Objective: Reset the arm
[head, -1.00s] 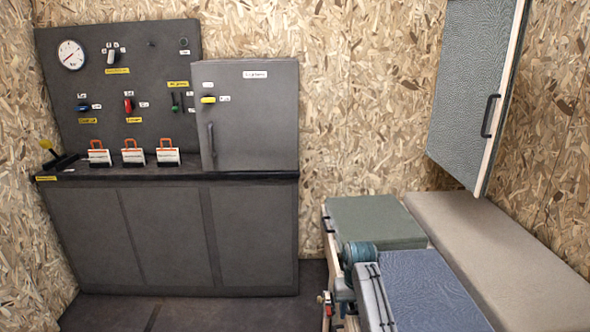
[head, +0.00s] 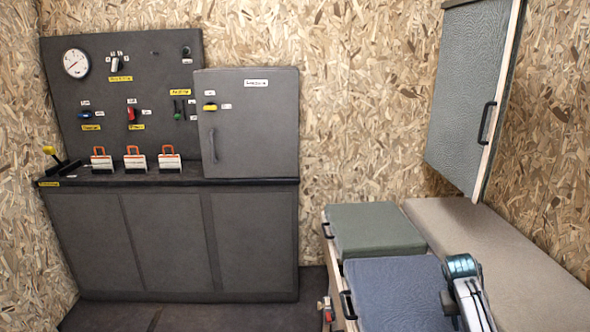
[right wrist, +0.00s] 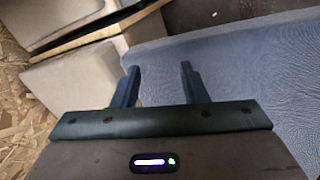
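A grey arm of mine with a teal joint (head: 463,268) shows at the lower right of the head view, in front of the blue cushion (head: 395,290). No gripper fingers show in the head view. In the right wrist view, my right gripper (right wrist: 158,82) has its two dark fingers spread apart with nothing between them. Blue-grey cushion fabric (right wrist: 240,60) lies beyond the fingers. My left gripper is not in view.
A dark control panel (head: 135,60) with a gauge, knobs and three orange-handled items stands over a counter (head: 100,240) at left. A grey cabinet door (head: 250,140) is shut. A green cushion (head: 372,228), a beige bench (head: 520,265) and an overhead cabinet (head: 465,100) are at right.

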